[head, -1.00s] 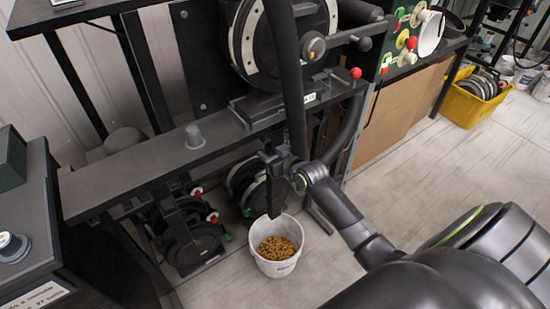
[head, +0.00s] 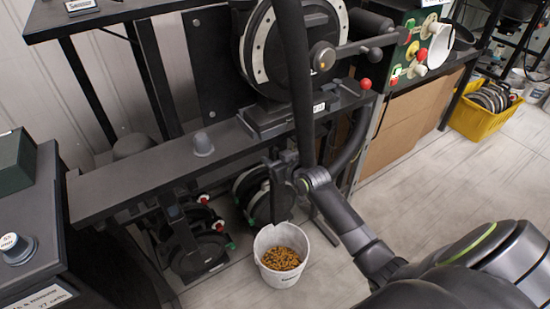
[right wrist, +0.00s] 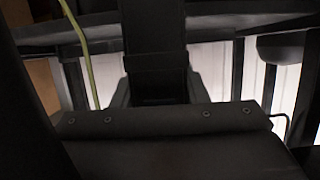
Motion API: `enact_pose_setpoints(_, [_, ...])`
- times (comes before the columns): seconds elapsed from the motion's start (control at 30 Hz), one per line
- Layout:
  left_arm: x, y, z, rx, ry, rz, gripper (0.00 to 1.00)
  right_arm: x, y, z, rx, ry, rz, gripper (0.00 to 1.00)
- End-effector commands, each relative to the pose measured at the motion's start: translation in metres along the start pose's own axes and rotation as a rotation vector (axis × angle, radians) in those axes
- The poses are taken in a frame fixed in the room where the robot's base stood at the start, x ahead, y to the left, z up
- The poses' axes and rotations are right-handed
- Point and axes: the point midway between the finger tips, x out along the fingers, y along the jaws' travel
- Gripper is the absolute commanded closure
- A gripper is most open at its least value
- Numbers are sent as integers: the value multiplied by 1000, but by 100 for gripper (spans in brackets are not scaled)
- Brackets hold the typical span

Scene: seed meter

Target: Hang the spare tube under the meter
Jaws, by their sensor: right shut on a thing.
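The meter (head: 248,45) is a dark round housing with a white ring, mounted above the dark beam. My right gripper (head: 287,172) is below the beam's front edge, under the meter. It is shut on a dark piece that I take to be the spare tube (head: 283,204). The tube hangs upright, with its lower end above the white bucket's back rim. In the right wrist view a dark box-shaped part (right wrist: 155,50) stands ahead in the middle; I cannot tell whether it is the tube or the meter's underside. The tube's upper end is hidden. My left gripper is not in view.
A white bucket (head: 265,265) of yellow-brown grains stands on the floor below. Dark discs (head: 198,255) stand under the beam (head: 130,182). A yellow crate (head: 478,123) is far right. The right floor is clear.

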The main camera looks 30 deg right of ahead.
Motion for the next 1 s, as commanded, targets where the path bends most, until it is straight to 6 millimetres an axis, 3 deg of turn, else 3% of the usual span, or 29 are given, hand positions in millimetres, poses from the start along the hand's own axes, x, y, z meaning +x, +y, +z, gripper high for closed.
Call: enact_pose_setpoints(1.0, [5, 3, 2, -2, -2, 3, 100, 4, 0, 7, 0, 3, 0, 100])
